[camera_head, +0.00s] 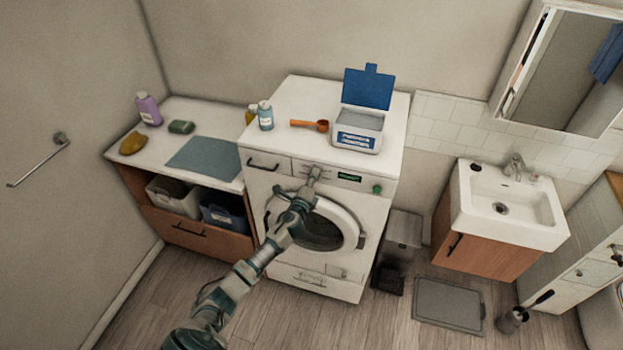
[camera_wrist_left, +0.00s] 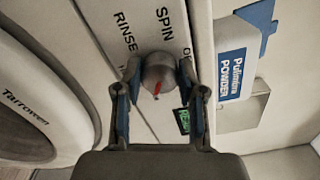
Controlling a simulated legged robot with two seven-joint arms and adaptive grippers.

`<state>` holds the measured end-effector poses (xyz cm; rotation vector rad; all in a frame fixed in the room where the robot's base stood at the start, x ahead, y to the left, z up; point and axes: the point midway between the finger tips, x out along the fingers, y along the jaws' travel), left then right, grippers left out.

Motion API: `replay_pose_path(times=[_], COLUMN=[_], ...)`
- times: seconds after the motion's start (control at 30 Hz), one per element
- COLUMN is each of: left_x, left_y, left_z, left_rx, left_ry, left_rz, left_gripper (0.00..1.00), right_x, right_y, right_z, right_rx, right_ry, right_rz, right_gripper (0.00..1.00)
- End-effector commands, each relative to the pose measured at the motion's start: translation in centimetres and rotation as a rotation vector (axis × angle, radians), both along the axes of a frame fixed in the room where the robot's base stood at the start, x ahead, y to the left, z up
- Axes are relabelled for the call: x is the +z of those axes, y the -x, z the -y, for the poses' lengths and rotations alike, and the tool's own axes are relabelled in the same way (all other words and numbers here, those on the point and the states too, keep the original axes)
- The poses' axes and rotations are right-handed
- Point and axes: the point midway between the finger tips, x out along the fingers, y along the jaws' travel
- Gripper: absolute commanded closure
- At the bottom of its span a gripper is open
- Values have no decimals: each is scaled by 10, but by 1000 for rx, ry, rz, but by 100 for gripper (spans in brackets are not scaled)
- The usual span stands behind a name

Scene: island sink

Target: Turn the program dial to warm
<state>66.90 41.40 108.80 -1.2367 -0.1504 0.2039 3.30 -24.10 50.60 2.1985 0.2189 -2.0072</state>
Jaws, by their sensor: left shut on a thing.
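The program dial (camera_wrist_left: 158,68) is a round grey knob with a red mark on the front panel of the white washing machine (camera_head: 345,215). In the left wrist view the red mark points toward the bottom of the picture, at my palm. The words SPIN and RINSE show beside the dial; other labels are mostly hidden behind my fingers, and I cannot read "warm". My left gripper (camera_head: 313,173) is at the panel; in the wrist view its two fingers (camera_wrist_left: 158,78) are shut on the dial, one on each side. My right gripper is not in view.
On the machine top stand a powder box (camera_head: 358,130) with a raised blue lid, an orange scoop (camera_head: 310,125) and a blue bottle (camera_head: 265,116). A green display (camera_head: 349,177) and a green knob (camera_head: 376,189) sit right of the dial. A counter (camera_head: 215,123) adjoins at left.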

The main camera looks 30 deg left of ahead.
Motion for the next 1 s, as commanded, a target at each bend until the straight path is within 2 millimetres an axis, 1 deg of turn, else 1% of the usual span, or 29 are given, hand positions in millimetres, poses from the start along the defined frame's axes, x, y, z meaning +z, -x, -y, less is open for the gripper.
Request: replay_pose_path(times=[0.03,0.07,0.1,0.13,0.4,0.5,0.57,0.67,0.8,0.9,1.0], left_x=[-11,-11,-10,-10,-5,-5,-6,-6,-8,-8,-8], left_y=[2,2,2,2,2,8,16,35,67,87,102], left_z=[5,5,4,4,1,2,4,9,17,22,27], left_rx=[-7,-7,-6,-5,-3,-3,-4,-4,-6,-4,-5], left_ry=[5,5,5,5,4,3,4,3,4,5,5], left_rz=[-15,-15,-15,-15,-7,-6,-7,-8,-11,-11,-12], left_gripper=[55,48,38,35,35,35,35,35,35,35,35], right_x=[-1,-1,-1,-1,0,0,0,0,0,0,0], right_y=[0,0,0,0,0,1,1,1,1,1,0], right_z=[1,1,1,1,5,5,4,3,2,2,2], right_rx=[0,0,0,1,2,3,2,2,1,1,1], right_ry=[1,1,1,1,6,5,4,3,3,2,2], right_rz=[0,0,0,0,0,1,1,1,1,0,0], right_gripper=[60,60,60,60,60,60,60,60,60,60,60])
